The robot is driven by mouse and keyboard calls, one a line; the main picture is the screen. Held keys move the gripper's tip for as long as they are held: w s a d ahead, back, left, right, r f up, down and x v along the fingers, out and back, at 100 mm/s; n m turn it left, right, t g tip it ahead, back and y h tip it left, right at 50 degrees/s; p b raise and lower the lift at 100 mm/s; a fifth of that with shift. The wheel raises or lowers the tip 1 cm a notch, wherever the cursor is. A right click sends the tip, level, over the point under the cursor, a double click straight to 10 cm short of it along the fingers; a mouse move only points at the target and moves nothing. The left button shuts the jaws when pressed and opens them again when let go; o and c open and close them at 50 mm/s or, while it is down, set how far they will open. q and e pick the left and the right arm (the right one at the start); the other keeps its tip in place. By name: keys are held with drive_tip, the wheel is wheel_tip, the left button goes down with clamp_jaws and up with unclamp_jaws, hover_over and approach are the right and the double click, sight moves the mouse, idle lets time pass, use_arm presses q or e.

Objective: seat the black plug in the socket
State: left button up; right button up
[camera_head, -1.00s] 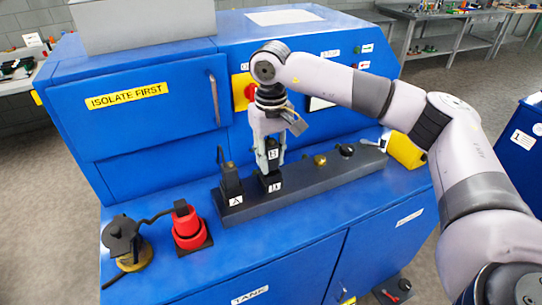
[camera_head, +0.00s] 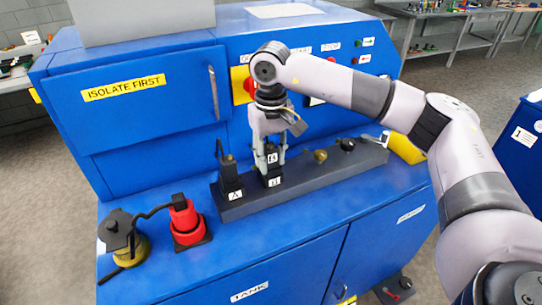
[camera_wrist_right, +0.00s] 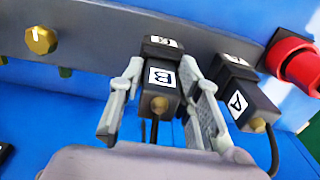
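The black plug (camera_head: 272,158) has a white label that reads B in the wrist view (camera_wrist_right: 161,92). The plug stands upright at the black socket (camera_head: 275,182) on the dark rail, whose label is hard to read; the socket also shows in the wrist view (camera_wrist_right: 164,46). Plug and socket look in line and touching, but I cannot tell how deep the plug sits. My left gripper is not in view.
A second black plug marked A (camera_head: 229,172) stands close left on the rail (camera_head: 310,180). A brass knob (camera_head: 320,156) and a black one (camera_head: 347,144) are to the right. A red connector (camera_head: 186,225) and a black-and-brass one (camera_head: 122,238) stand front left.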

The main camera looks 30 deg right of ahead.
sight(271, 148)
drive_tip(key=o, duration=0.3)
wheel_tip(271, 148, up, 12)
drive_tip(key=shift+f, duration=0.1)
idle(0.6)
idle(0.5)
